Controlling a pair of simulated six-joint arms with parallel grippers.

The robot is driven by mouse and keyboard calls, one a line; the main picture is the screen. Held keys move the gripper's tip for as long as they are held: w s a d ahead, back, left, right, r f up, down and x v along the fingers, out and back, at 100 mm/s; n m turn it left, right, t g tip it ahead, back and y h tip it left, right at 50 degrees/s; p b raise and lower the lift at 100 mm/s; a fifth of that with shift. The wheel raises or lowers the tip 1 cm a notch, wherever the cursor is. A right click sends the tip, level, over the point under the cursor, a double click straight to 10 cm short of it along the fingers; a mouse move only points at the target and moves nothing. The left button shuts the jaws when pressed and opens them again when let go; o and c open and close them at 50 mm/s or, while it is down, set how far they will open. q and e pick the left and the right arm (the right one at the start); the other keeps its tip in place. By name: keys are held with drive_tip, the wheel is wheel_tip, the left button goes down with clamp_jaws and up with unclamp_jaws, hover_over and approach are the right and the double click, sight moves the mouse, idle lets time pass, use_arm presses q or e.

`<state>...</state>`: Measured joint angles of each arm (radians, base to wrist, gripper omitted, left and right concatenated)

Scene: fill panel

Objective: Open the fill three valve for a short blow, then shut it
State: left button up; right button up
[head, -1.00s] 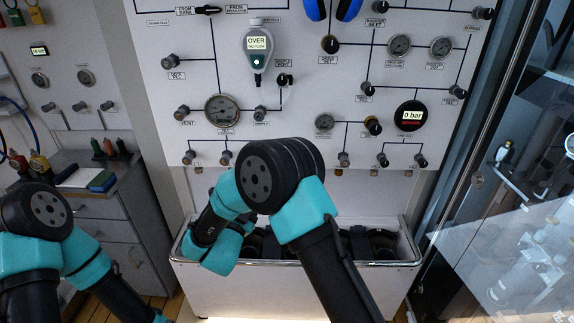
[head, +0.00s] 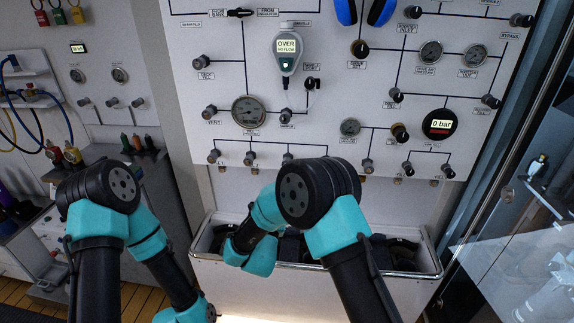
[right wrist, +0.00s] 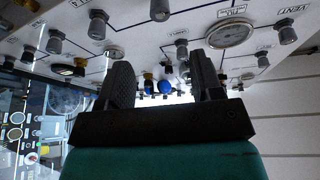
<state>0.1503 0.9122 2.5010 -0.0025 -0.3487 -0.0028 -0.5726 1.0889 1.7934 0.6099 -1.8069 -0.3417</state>
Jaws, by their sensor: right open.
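A white fill panel (head: 330,120) carries a bottom row of small knobs. One group has knobs at left (head: 214,156), middle (head: 249,158) and right (head: 287,158), partly behind my right arm. Another group sits to the right (head: 407,168). Their labels are too small to read, so I cannot tell which is fill three. My right gripper (right wrist: 163,80) is open and empty in the right wrist view, below the panel, with knobs beyond it. In the head view it is hidden beyond my right wrist. My left gripper is out of view; its arm is at lower left.
A round display (head: 440,124) reads 0 bar. A grey handheld meter (head: 286,48) reads OVER. A white open-topped bin (head: 330,280) stands below the panel.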

drive_tip(key=x, duration=1.5)
drive_tip(key=shift+w+d, duration=0.1)
drive_tip(key=shift+c, duration=0.2)
drive_tip(key=c, duration=0.9)
